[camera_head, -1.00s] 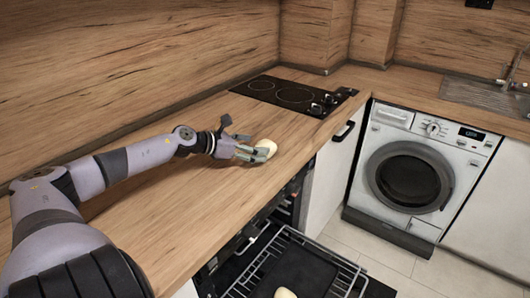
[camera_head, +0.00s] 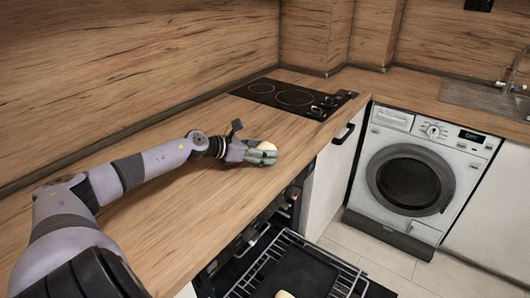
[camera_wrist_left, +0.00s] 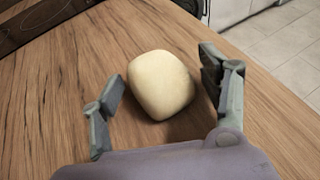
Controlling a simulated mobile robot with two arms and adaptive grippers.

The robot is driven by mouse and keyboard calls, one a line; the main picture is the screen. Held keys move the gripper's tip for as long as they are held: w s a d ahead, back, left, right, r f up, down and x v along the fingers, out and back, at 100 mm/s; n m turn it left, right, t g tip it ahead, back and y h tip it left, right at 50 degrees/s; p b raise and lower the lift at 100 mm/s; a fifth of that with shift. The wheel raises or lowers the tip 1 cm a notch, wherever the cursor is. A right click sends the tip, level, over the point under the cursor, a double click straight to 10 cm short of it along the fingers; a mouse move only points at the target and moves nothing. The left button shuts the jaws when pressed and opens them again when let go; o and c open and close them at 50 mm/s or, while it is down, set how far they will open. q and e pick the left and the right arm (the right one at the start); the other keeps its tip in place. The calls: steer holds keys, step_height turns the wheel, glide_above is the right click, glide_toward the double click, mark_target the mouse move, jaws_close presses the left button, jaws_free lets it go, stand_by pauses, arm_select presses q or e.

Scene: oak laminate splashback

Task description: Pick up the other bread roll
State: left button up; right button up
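A pale bread roll (camera_wrist_left: 161,84) lies on the wooden counter (camera_head: 190,205). In the left wrist view it sits between the two spread fingers of my left gripper (camera_wrist_left: 164,98), with a gap visible on both sides. In the head view my left gripper (camera_head: 262,152) is low over the counter at the roll (camera_head: 267,147), partly covering it. Another pale roll (camera_head: 285,294) shows at the bottom edge of the head view, on the dark tray (camera_head: 300,270) in the open oven. My right gripper is not in view.
A black hob (camera_head: 290,95) is set in the counter beyond the gripper. The open oven's wire rack (camera_head: 345,275) lies below the counter's front edge. A washing machine (camera_head: 408,180) and a sink (camera_head: 485,97) are at the right. The counter around the roll is clear.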

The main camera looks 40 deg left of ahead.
arm_select(q)
steer(key=c, duration=0.9)
